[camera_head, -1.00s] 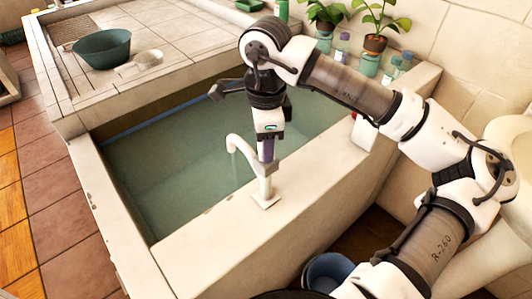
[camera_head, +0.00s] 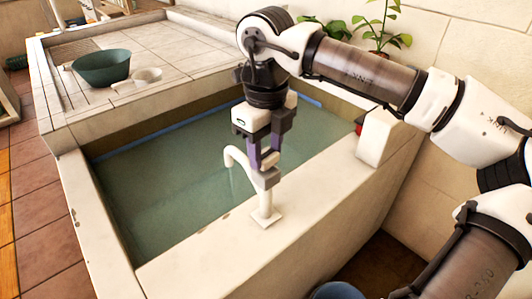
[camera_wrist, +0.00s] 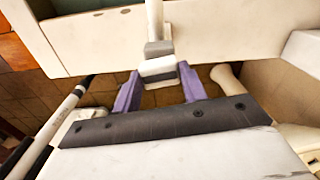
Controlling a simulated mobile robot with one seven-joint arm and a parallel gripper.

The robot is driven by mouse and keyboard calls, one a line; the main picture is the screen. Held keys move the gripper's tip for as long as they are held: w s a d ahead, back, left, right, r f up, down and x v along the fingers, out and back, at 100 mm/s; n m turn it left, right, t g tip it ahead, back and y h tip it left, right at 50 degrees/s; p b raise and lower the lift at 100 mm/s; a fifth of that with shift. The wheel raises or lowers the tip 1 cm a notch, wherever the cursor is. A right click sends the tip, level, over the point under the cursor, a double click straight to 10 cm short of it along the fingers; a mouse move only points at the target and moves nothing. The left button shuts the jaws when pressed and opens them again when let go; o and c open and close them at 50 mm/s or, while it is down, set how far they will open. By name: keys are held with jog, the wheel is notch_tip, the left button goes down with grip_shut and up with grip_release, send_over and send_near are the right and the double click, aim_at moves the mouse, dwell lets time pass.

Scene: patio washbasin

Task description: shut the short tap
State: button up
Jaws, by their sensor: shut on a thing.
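The short tap (camera_head: 265,204) is pale, with a curved spout, and stands on the basin's near rim. Its spout hangs over the water, and a faint streak below it may be running water. My gripper (camera_head: 263,163) reaches down from above onto the tap's top and is shut on its handle. In the wrist view, the tap handle (camera_wrist: 158,69), pale with a dark band, lies between the purple fingers of my gripper (camera_wrist: 160,78). In the head view, the fingers partly hide the handle.
The basin (camera_head: 190,262) holds greenish water (camera_head: 160,190). A green bowl (camera_head: 101,68) and a small pale bowl (camera_head: 148,75) sit on the tiled ledge behind. A white block (camera_head: 380,137) stands on the rim to the right. Potted plants (camera_head: 380,30) stand at the wall.

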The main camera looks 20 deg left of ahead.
aim_at(266, 155)
jog(key=shift+m, duration=0.7)
jog(key=o, duration=1)
jog(key=shift+r, duration=0.1)
notch_tip(266, 155, up, 14)
jog(key=shift+f, duration=0.15)
